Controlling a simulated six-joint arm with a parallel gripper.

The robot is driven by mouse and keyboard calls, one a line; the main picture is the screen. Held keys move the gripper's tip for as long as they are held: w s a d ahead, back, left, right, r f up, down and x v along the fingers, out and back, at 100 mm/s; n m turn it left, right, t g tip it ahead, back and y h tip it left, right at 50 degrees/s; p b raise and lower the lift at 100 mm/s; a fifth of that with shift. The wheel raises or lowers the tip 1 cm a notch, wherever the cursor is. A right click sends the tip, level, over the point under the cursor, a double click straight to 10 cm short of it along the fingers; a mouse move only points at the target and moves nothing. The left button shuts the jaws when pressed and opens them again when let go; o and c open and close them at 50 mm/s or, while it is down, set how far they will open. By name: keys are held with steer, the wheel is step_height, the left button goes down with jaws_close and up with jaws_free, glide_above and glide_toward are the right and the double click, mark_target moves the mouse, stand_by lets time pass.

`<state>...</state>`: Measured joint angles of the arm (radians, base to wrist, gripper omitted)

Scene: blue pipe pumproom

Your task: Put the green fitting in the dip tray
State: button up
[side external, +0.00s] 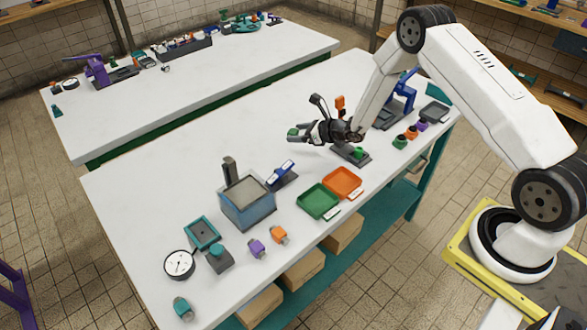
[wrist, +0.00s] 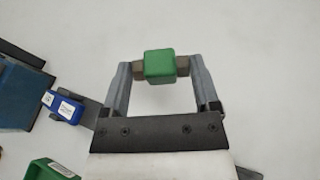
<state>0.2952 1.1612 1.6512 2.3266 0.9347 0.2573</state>
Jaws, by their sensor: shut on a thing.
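The green fitting (side external: 293,132) is a small green block, held between the two fingertips of my gripper (side external: 297,134) above the white bench. In the wrist view the green fitting (wrist: 160,66) sits between the grey fingers of my gripper (wrist: 160,68), with a grey-brown piece at each side. No readable label names the dip tray. A blue open-topped box with a grey inside (side external: 248,213) stands to the lower left of my gripper, with a dark post behind it. A shallow green tray (side external: 318,202) and an orange tray (side external: 343,183) lie to its right.
A blue-topped stand (side external: 281,174) is between the box and my gripper. A dark stand with a green part (side external: 352,153) is close under my arm. A gauge (side external: 179,264), teal tray (side external: 202,234) and small fittings occupy the near end. Bench left of my gripper is clear.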

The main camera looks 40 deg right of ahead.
mark_target(296, 150)
steer(key=shift+w+f, duration=0.3)
steer(key=shift+w, duration=0.05)
steer(key=shift+f, duration=0.1)
steer(key=shift+w+f, duration=0.15)
steer(key=shift+f, duration=0.05)
steer(key=shift+w+f, duration=0.1)
steer(key=shift+f, duration=1.45)
steer(key=shift+f, duration=0.15)
steer(key=o, duration=1.2)
steer(key=shift+r, duration=0.2)
steer(key=shift+v, duration=6.05)
